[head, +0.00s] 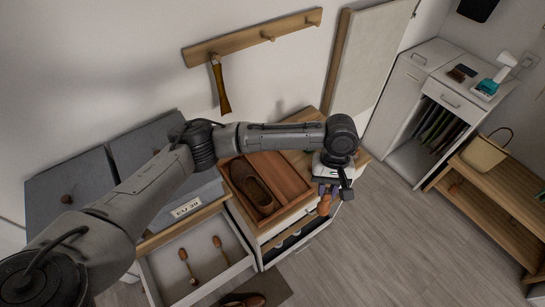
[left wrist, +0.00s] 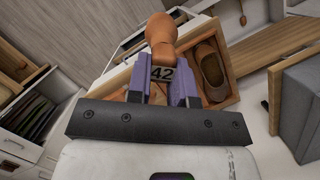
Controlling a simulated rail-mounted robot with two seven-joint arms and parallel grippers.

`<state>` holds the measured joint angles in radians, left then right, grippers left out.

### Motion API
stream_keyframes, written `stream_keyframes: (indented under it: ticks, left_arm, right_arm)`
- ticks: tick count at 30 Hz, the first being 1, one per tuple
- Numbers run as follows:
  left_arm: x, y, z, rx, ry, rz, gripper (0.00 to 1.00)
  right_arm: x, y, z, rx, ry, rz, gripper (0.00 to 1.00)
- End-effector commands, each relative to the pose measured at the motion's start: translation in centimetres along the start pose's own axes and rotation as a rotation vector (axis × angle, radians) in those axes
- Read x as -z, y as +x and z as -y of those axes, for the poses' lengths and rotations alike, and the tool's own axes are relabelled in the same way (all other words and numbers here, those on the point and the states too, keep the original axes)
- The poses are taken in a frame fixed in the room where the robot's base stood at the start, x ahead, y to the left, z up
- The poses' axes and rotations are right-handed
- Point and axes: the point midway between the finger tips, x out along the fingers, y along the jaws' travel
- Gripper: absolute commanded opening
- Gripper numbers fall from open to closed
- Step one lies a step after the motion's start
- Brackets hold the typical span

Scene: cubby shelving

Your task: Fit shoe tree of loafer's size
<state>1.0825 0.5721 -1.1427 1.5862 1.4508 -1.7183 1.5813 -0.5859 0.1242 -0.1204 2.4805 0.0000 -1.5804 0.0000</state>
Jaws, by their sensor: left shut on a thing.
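My left gripper (head: 331,190) is shut on an orange-brown shoe tree (head: 324,205), to the right of the wooden tray (head: 291,178). In the left wrist view the shoe tree (left wrist: 160,32) sticks out beyond the purple-grey fingers (left wrist: 162,88), with a tag reading 42 between them. A brown loafer (head: 252,190) lies in the left compartment of the tray; it also shows in the left wrist view (left wrist: 209,72). Two more shoe trees (head: 189,267) (head: 222,249) lie in an open white drawer (head: 157,270). My right gripper is out of view.
A label reading about EU 39 (head: 186,208) is on a grey box front left of the tray. A shoehorn (head: 220,87) hangs from a wall rail (head: 252,36). Another shoe (head: 243,300) is on a floor mat. A bench with a basket (head: 485,153) stands right; the floor between is clear.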

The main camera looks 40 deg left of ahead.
Motion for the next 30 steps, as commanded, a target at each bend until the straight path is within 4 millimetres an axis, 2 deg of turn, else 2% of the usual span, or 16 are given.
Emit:
stream_keyframes:
  ticks: [1, 6, 12, 16, 21, 30]
  left_arm:
    - [0.2, -1.2, 1.1, -0.015, -0.072, 0.026, 0.00]
    - [1.8, -0.6, 4.7, -0.089, -0.287, 0.088, 0.00]
    - [3.0, 0.3, 9.2, -0.174, -0.483, 0.147, 0.00]
    - [3.4, 0.9, 11.6, -0.218, -0.569, 0.173, 0.00]
    - [3.6, 1.5, 13.7, -0.255, -0.634, 0.194, 0.00]
    - [3.8, 1.9, 14.7, -0.274, -0.661, 0.202, 0.00]
  right_arm:
    - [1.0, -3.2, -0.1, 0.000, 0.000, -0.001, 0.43]
    - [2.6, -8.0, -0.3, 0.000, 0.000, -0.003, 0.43]
    - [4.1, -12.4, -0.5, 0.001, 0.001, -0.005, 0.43]
    - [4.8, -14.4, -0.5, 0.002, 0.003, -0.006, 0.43]
    - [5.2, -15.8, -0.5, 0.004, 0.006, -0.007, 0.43]
    - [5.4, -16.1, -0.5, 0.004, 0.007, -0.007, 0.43]
